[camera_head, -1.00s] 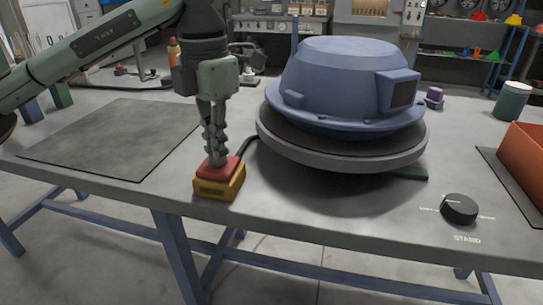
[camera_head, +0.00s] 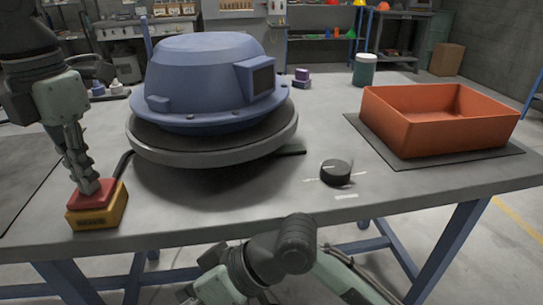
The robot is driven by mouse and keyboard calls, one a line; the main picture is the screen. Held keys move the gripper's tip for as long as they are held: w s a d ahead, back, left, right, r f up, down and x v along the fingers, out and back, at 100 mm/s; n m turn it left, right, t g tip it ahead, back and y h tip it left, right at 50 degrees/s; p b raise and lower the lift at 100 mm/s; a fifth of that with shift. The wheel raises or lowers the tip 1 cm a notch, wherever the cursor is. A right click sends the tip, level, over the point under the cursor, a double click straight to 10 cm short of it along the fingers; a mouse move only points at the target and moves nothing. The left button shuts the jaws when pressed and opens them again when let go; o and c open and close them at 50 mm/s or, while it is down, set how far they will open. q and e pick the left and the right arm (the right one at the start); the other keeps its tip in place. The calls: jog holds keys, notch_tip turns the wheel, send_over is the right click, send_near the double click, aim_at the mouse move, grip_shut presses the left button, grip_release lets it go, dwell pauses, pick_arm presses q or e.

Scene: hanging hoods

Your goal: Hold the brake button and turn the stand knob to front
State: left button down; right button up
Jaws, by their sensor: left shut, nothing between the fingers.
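The red brake button (camera_head: 103,188) sits on a yellow box (camera_head: 98,215) near the table's front left. My left gripper (camera_head: 91,186) is shut and empty, pointing down, with its fingertips on the red top. I cannot tell how far the button is pressed. The black round stand knob (camera_head: 336,172) is on the table top, right of the middle, with white markings around it. Nothing touches it. Its pointer is too small to read. A blue hood (camera_head: 205,75) rests on a round grey stand (camera_head: 215,150). My right arm shows at the bottom, below the table edge; its fingers are cut off.
An orange bin (camera_head: 440,135) stands on a dark mat (camera_head: 420,162) at the right. A dark green canister (camera_head: 364,72) and purple blocks (camera_head: 302,77) are behind the knob. The table top (camera_head: 240,205) between button and knob is clear.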

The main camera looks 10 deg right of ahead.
jog(key=s+a+r+n+g+h, duration=0.1)
jog(key=s+r+n+g+h, duration=0.1)
jog(key=s+r+n+g, duration=0.25)
jog(key=s+d+m+g+h, duration=0.2)
jog(key=s+d+h, duration=0.2)
notch_tip(320, 180, up, 15)
jog(key=t+h, duration=0.4)
send_over(338, 167)
jog(key=s+a, duration=0.7)
jog(key=a, duration=0.2)
jog(key=shift+w+n, duration=0.25)
jog(key=shift+n, duration=0.2)
jog(key=w+d+r+n+t, duration=0.2)
jog(key=w+d+r, duration=0.35)
jog(key=d, duration=0.25)
jog(key=shift+n+t, duration=0.25)
jog(key=shift+n, duration=0.05)
jog(key=f, duration=0.7)
jog(key=d+f, duration=0.1)
jog(key=f, duration=0.3)
jog(key=shift+w+f, duration=0.25)
jog(key=shift+w, duration=0.15)
